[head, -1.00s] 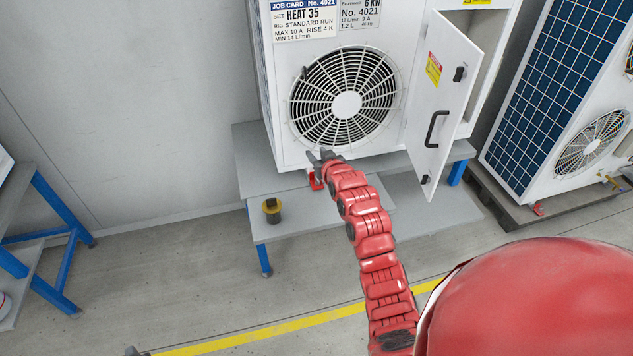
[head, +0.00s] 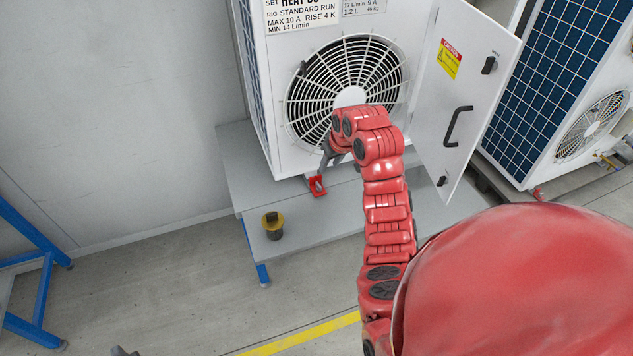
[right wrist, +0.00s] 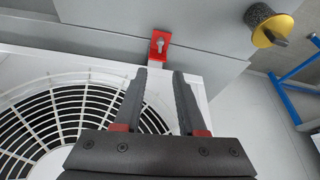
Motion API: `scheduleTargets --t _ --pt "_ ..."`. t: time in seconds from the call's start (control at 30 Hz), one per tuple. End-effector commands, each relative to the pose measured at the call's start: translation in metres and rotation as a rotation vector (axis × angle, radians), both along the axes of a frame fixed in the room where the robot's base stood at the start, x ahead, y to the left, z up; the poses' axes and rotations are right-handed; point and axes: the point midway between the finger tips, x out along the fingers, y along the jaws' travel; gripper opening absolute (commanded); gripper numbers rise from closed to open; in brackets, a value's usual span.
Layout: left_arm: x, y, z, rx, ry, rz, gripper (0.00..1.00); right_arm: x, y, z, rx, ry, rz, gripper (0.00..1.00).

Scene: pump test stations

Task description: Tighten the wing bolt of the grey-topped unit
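A red bracket (head: 317,186) sits at the foot of the white fan unit (head: 286,165), on the grey bench. In the right wrist view a small silver bolt head with wings (right wrist: 160,44) shows on the red bracket (right wrist: 158,57). My right gripper (head: 325,168) is just above and beside the bracket in the head view. In the right wrist view my right gripper (right wrist: 160,72) is open and empty, its fingertips pointing at the bracket, apart from the bolt. The unit's top is out of view. A dark tip at the head view's bottom edge may be my left gripper (head: 122,352).
A black and yellow knobbed piece (head: 272,225) stands on the grey bench (head: 240,170), left of the bracket; it also shows in the right wrist view (right wrist: 268,28). The unit's door (head: 465,95) hangs open on the right. Another unit (head: 590,130) stands further right.

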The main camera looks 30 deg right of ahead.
Motion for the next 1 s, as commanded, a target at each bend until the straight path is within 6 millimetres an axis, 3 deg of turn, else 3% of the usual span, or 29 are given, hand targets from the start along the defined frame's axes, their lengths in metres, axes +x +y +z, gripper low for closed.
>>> scheduleTargets --t 0.03,0.5,0.73,1.0 --pt "0.0 0.0 -0.01 0.0 0.0 0.0 0.5 0.003 0.001 -0.015 0.002 0.002 0.001 0.4" --pt "0.0 0.0 0.002 0.0 0.0 0.0 0.5 0.04 -0.003 -0.098 0.004 0.004 -0.001 0.4" --pt "0.0 0.0 0.002 0.0 0.0 0.0 0.5 0.052 -0.006 -0.126 0.003 0.001 -0.003 0.4" --pt "0.0 0.0 0.002 0.0 0.0 0.0 0.5 0.059 -0.005 -0.141 0.001 0.0 0.0 0.4"
